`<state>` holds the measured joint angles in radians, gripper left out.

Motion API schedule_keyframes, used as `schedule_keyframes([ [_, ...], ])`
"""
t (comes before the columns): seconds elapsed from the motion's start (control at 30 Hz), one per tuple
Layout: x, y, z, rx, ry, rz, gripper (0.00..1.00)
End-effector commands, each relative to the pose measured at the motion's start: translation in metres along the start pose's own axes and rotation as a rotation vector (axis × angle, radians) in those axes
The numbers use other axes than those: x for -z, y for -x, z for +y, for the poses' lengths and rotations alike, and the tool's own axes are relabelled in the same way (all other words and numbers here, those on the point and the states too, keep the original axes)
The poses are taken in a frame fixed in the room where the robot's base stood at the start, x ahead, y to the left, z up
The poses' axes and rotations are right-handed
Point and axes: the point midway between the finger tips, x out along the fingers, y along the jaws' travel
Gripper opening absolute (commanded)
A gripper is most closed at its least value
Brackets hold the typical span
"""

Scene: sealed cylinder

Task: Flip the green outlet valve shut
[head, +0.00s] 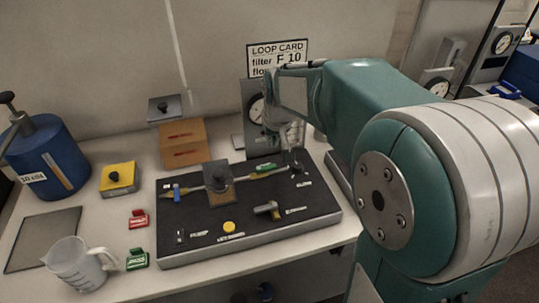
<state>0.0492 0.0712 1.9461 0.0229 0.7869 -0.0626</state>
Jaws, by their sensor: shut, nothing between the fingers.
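The green outlet valve (265,168) is on the right end of the pipe line across the black panel (240,222). Its green handle looks roughly in line with the pipe, though it is small in view. My gripper (294,165) is shut and empty, pointing down at the panel's back right, just right of the green valve. I cannot tell whether it touches anything there. A clear-sided filter housing (219,188) sits mid-pipe, with a blue valve handle (177,192) to its left.
A gauge stand (253,110) rises behind the panel. A yellow-tipped lever (268,210) and a yellow button (229,227) are at the panel's front. Red (138,218) and green tags (137,260), a jug (78,264) and a blue tank (48,158) stand to the left.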

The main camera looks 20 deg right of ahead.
Motion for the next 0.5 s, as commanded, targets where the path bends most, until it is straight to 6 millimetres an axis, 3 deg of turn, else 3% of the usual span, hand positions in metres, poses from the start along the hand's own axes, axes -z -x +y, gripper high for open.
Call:
schedule_keyframes([
  [0.5, -0.001, -0.082, 0.000, 0.000, 0.000, -0.005, 0.00],
])
